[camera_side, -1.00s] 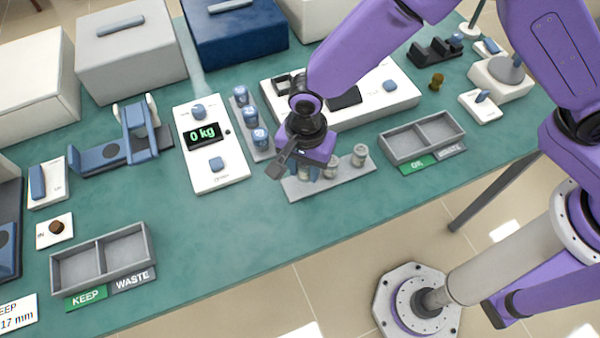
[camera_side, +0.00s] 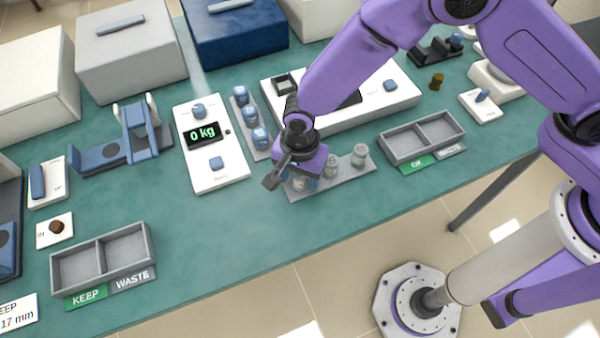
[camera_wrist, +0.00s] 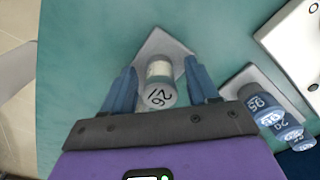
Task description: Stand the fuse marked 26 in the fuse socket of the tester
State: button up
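The fuse marked 26 (camera_wrist: 158,90) is a pale glass cylinder whose numbered end faces the wrist camera. It stands at the left end of a light grey rack (camera_side: 345,176), mostly hidden under my gripper in the side view. My gripper (camera_wrist: 160,66) is open, with one blue finger on each side of this fuse and a gap at both sides. Two similar fuses, a middle one (camera_side: 331,166) and a right one (camera_side: 359,155), stand in the same rack. The white tester (camera_side: 405,97) lies behind, partly covered by my arm; I cannot clearly make out its socket.
A rack of blue-topped pieces (camera_side: 260,137) stands left of my gripper, beside a white scale (camera_side: 216,178) reading 0 kg. A grey two-part OK/WASTE tray (camera_side: 393,153) is to the right.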

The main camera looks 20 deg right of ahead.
dwell(0.3)
notch_tip(320, 180, up, 18)
jog(key=shift+a+f, duration=0.15)
jog(key=shift+f, duration=0.1)
dwell(0.3)
jog(key=shift+s, duration=0.15)
jog(key=s+d+r+n, duration=0.2)
jog(key=s+d+n, duration=0.3)
jog(key=d, duration=0.6)
jog(key=s+d+r+n, duration=0.1)
jog(key=s+d+n, duration=0.5)
jog(key=d+n, duration=0.3)
jog(key=s+d+r+n, duration=0.2)
jog(key=s+d+n, duration=0.3)
jog(key=d, duration=0.7)
jog(key=shift+s+d+r+n, duration=0.3)
jog(key=shift+s+d+n, duration=0.05)
jog(key=shift+n, duration=0.55)
jog(key=shift+o, duration=0.4)
jog(key=shift+s+d+n, duration=0.35)
jog(key=shift+d+n, duration=0.05)
jog(key=shift+f, duration=0.1)
